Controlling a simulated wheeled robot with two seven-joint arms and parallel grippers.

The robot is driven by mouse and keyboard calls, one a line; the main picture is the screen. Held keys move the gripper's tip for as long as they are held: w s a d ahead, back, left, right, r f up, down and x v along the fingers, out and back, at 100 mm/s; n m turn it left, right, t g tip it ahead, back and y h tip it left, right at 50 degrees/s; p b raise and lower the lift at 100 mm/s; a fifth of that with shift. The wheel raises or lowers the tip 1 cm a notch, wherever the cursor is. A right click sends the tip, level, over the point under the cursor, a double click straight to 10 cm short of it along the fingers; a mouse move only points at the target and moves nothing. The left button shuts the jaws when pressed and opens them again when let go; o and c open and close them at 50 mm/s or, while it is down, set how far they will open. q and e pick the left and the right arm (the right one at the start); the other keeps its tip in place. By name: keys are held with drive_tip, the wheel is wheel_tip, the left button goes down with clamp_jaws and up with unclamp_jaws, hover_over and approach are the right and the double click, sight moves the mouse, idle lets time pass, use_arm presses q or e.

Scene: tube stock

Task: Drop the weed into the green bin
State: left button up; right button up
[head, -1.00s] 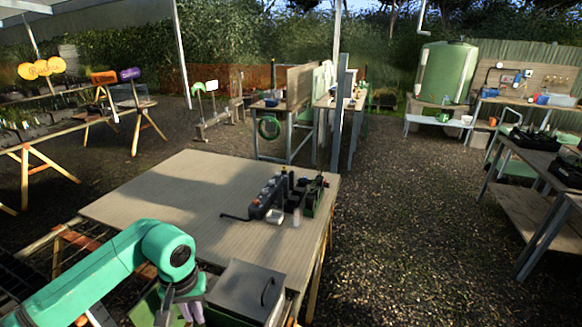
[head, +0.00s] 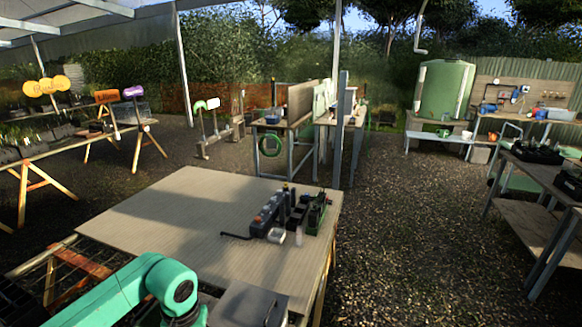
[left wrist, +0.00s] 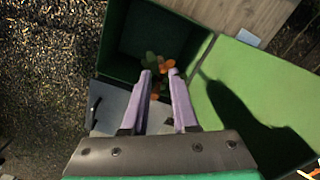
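The weed (left wrist: 167,64), a small plant with orange and dark green leaves, shows at the fingertips of my left gripper (left wrist: 160,74) in the left wrist view. The two purple fingers stand a little apart with parts of the plant between them, and they appear closed on it. The green bin (left wrist: 118,40), a dark green open box, lies beyond and below the fingertips. The weed shows against its dark inside, above the near side. In the head view only my left arm shows, at the bottom left; its fingers are out of frame. My right gripper is in neither view.
A grey lidded box (head: 245,305) stands at the front edge of the wooden table (head: 190,220). A power strip and small dark gear (head: 270,213) sit at its right side. A light green surface (left wrist: 250,85) lies right of the bin. Gravel (head: 420,240) is open to the right.

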use_arm(q)
drive_tip(key=shift+o, duration=0.3)
drive_tip(key=shift+s+r, duration=0.1)
drive_tip(key=shift+s, duration=0.1)
drive_tip(key=shift+w+r, duration=0.1)
drive_tip(key=shift+w, duration=0.15)
wheel_tip(320, 180, up, 14)
drive_tip(key=b, duration=0.3)
drive_tip(key=shift+s+r+b, duration=0.15)
drive_tip(key=shift+s+b, duration=0.1)
drive_tip(key=shift+b, duration=0.1)
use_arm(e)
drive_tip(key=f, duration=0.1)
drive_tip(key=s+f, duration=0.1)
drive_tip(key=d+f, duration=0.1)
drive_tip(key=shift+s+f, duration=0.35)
